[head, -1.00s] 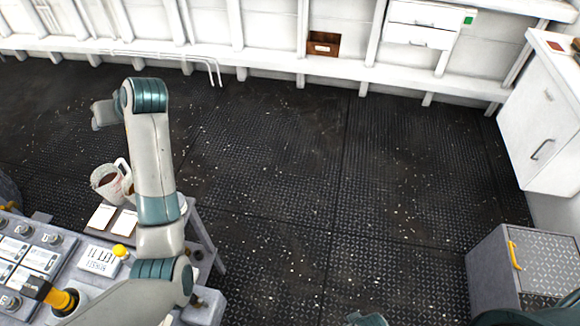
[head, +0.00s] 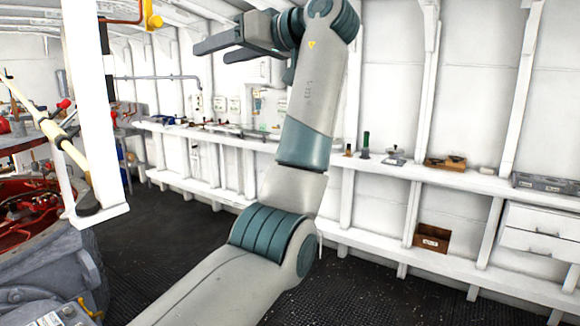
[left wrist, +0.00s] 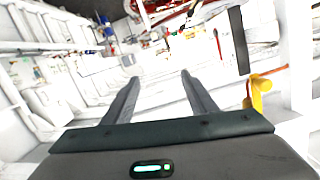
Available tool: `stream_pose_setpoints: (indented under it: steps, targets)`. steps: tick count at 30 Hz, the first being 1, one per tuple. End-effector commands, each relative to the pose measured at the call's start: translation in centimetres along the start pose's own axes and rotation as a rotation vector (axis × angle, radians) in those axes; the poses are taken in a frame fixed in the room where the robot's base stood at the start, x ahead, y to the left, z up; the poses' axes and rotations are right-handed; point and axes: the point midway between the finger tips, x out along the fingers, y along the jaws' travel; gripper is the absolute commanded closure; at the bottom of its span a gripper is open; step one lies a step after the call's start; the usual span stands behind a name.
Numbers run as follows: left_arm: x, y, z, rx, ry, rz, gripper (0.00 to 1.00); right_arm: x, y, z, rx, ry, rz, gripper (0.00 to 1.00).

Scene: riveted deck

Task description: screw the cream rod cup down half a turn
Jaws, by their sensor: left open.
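A cream rod (head: 42,122) slants down to the right at the left of the head view, above red machinery. A white post (head: 95,110) hides part of its lower side, and I cannot make out its cup clearly. My left gripper (head: 212,53) is raised at the upper middle, open and empty, its fingers pointing left. It is well apart from the rod. In the left wrist view, the open fingers (left wrist: 160,77) have nothing between them. My right gripper is in neither current view.
Red machinery (head: 28,210) in a grey housing stands at lower left. A white wall shelf (head: 385,166) carries small items, and a wooden box (head: 432,238) sits below. A yellow fitting (head: 152,16) is near the top. Dark deck (head: 165,235) lies open between.

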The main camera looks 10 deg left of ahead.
Motion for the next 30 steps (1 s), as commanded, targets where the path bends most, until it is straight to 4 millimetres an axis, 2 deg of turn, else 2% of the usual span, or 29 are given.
stream_pose_setpoints:
  steps: [1, 6, 9, 12, 18, 30]
  targets:
    - [-1.7, -1.7, -2.6, -0.028, 0.022, -0.019, 0.47, 0.4, 0.0, 1.0, -0.001, -0.008, 0.0, 0.66]
    - [-6.8, -7.6, -9.5, -0.111, 0.086, -0.101, 0.47, 1.5, -0.1, 3.9, -0.005, -0.022, -0.001, 0.66]
    - [-9.3, -10.7, -12.3, -0.154, 0.116, -0.14, 0.47, 1.9, -0.1, 5.2, -0.007, -0.027, -0.001, 0.66]
    - [-11.2, -13.0, -14.1, -0.183, 0.137, -0.17, 0.47, 2.2, -0.1, 6.2, -0.008, -0.031, -0.002, 0.66]
    - [-12.6, -14.7, -15.4, -0.205, 0.152, -0.194, 0.47, 2.3, -0.1, 6.9, -0.009, -0.033, -0.002, 0.66]
    - [-12.4, -14.7, -15.4, -0.205, 0.152, -0.193, 0.47, 2.2, -0.1, 6.9, -0.009, -0.033, -0.002, 0.66]
